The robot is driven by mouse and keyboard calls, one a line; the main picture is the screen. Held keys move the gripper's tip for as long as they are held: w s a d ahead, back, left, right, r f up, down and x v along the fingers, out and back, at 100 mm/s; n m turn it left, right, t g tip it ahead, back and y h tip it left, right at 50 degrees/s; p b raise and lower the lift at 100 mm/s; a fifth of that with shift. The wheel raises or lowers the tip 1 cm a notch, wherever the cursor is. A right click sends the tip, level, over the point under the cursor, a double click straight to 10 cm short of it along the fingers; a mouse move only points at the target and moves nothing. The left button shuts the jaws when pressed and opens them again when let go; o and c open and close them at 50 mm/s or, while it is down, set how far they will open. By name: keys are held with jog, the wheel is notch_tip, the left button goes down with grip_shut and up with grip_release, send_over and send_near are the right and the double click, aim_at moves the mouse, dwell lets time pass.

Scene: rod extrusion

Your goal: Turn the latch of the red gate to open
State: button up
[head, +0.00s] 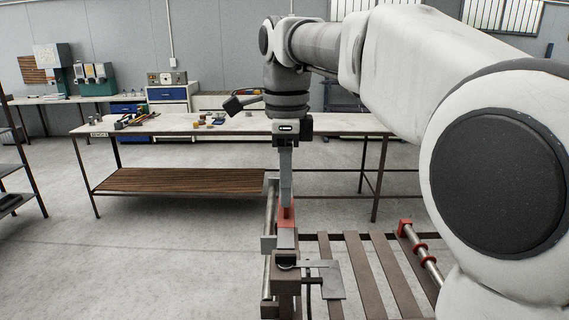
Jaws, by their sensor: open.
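My gripper (286,200) points straight down in the head view. Its fingers are seen nearly edge-on, so the gap between them is hard to make out. The fingertips are at a small red part (287,216) on the metal fixture in front of me, which appears to belong to the red gate. The fingers overlap the red part's upper end, and I cannot tell whether they touch it. The latch itself is too small and too covered by the fingers to tell apart, and its position cannot be read.
Below the red part stands a grey and brown clamp-like fixture (287,272) with a flat plate (330,280). To its right are brown slats (380,262) and a rod with red collars (420,250). A workbench (190,124) with tools stands behind. The floor at left is clear.

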jog(key=shift+r, duration=1.6)
jog(key=s+d+f+n+t, duration=0.2)
jog(key=s+d+f+n, duration=0.4)
jog(key=s+n, duration=0.3)
jog(key=s+d+f+n+t, duration=0.3)
jog(key=s+d+f+n, duration=0.3)
jog(key=s+f+n, duration=0.2)
jog(key=shift+s+d+n+t, duration=0.25)
jog(key=shift+s+n+t, duration=0.05)
jog(key=shift+s+n, duration=0.45)
jog(key=shift+o, duration=0.2)
jog(key=shift+w+r, duration=0.1)
